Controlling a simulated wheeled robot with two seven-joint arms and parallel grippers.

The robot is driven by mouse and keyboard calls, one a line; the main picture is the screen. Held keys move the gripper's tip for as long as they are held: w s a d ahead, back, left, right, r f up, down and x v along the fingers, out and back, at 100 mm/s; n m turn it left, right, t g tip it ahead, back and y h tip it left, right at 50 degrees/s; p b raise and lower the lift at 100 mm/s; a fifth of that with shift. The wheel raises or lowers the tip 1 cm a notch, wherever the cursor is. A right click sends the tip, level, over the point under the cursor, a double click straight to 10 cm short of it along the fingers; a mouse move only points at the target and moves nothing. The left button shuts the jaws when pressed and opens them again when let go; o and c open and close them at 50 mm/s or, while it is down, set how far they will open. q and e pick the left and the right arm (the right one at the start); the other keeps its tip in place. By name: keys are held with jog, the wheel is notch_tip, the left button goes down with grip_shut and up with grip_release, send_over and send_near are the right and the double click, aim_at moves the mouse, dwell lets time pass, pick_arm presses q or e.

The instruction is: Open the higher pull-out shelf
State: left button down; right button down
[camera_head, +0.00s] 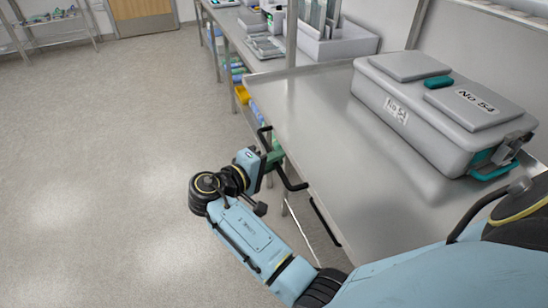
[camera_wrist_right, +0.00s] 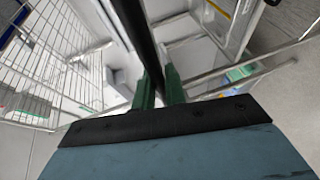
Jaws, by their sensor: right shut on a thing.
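My right gripper (camera_head: 275,158) is at the front edge of the metal worktop, left of the middle in the head view. Its green fingers are shut on a black bar handle (camera_head: 291,182). In the right wrist view the black handle (camera_wrist_right: 139,35) runs between the two green fingers of the gripper (camera_wrist_right: 159,88). A second black handle (camera_head: 325,222) shows nearer along the same edge, untouched. The shelf behind the held handle is hidden under the worktop, so how far out it stands I cannot tell. My left gripper is not in view.
A grey lidded case (camera_head: 440,115) labelled No 54 stands on the metal worktop (camera_head: 310,110). Grey bins (camera_head: 340,42) stand beyond it. A wire basket (camera_wrist_right: 50,60) shows in the wrist view. The floor (camera_head: 110,150) left of the worktop is clear.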

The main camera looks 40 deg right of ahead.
jog(key=c, duration=1.5)
grip_release()
jog(key=shift+o, duration=0.2)
